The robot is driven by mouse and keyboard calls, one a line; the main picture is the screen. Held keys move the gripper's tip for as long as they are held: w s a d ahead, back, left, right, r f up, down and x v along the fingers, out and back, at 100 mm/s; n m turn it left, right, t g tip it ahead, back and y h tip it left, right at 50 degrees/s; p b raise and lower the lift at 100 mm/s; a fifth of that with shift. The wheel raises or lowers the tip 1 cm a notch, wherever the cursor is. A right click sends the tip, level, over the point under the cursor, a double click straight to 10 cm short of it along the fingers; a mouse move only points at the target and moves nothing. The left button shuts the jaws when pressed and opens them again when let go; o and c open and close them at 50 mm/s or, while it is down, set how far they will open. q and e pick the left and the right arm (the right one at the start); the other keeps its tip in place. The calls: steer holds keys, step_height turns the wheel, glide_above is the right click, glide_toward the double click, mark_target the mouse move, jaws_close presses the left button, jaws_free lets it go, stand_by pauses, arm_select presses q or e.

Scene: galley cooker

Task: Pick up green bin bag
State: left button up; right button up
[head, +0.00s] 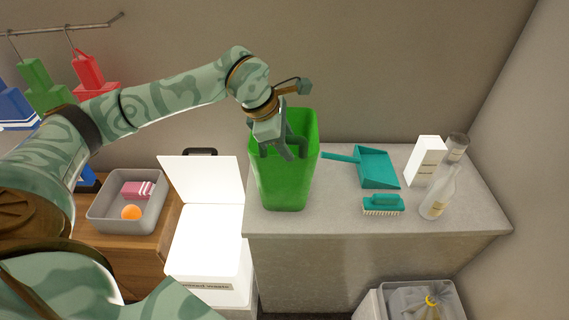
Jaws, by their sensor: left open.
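A tall bright green open-topped container (287,185), bin-like in shape, stands upright at the left end of the grey counter. I cannot tell whether it is a bag itself or holds one. My left gripper (282,150) is open, fingers pointing down, at the container's mouth. Its fingers overlap the near rim and opening in the picture; I cannot tell whether they touch it. Nothing shows between the fingers. The container's inside is mostly hidden. Another green item (42,88) hangs from a rail at the upper left. My right gripper is not in view.
On the counter (330,218) are a teal dustpan (377,168), a brush (382,204), a clear bottle (437,195) and a white carton (426,160). A white lidded bin (208,250) stands left, near a grey tray (105,213). A grey tied bag (425,302) sits low right.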

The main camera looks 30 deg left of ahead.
arm_select(q)
jaws_close()
steer(key=shift+r, duration=0.1)
